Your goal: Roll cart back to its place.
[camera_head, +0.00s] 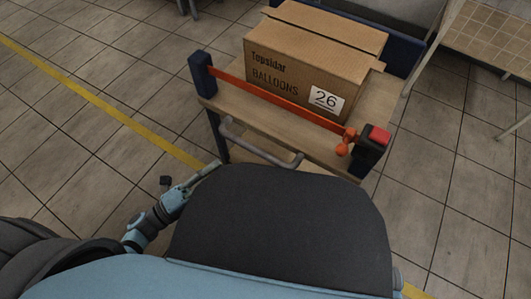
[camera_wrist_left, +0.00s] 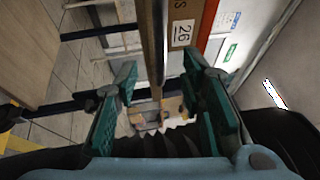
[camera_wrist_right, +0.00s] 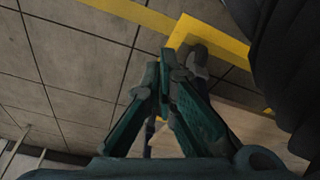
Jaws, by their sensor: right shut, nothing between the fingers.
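The cart (camera_head: 373,105) has a wooden top, an orange bar (camera_head: 280,103) and a grey push handle (camera_head: 255,147) on the side near me. A cardboard balloon box (camera_head: 310,60) marked 26 stands on it. My left gripper (camera_head: 203,177) is low by the left end of the handle. In the left wrist view its fingers (camera_wrist_left: 162,78) are apart, with a narrow rod, apparently the handle (camera_wrist_left: 160,45), in the gap between them. My right gripper (camera_wrist_right: 165,75) is shut and empty above the floor; it is not visible in the head view.
A yellow floor line (camera_head: 100,103) runs diagonally at left and passes toward the cart. The tiled floor at left is mostly clear. Yellow floor marking (camera_wrist_right: 215,35) also shows in the right wrist view.

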